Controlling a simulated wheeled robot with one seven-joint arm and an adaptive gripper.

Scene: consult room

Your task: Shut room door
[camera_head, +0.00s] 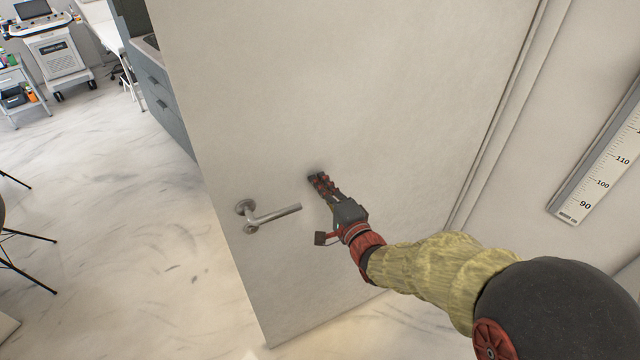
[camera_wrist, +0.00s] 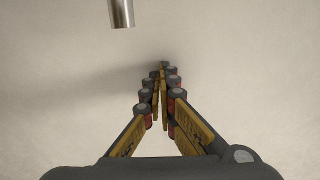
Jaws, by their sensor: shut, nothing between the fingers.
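The room door (camera_head: 340,90) is a plain off-white panel standing open, with its free edge toward the left and its hinge side toward the right by the frame. A metal lever handle (camera_head: 272,214) sits near its free edge. My gripper (camera_head: 316,178) is shut and empty, with its fingertips at the door's face just right of the handle's lever end. In the wrist view the shut fingers (camera_wrist: 165,72) point at the door surface (camera_wrist: 240,60), and the end of the handle (camera_wrist: 121,12) shows at the top. Whether the tips touch the door is hard to tell.
The door frame (camera_head: 500,120) and a wall with a height ruler (camera_head: 602,165) are on the right. Beyond the door's free edge are grey cabinets (camera_head: 165,105), a medical cart (camera_head: 58,55) and a chair (camera_head: 20,240).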

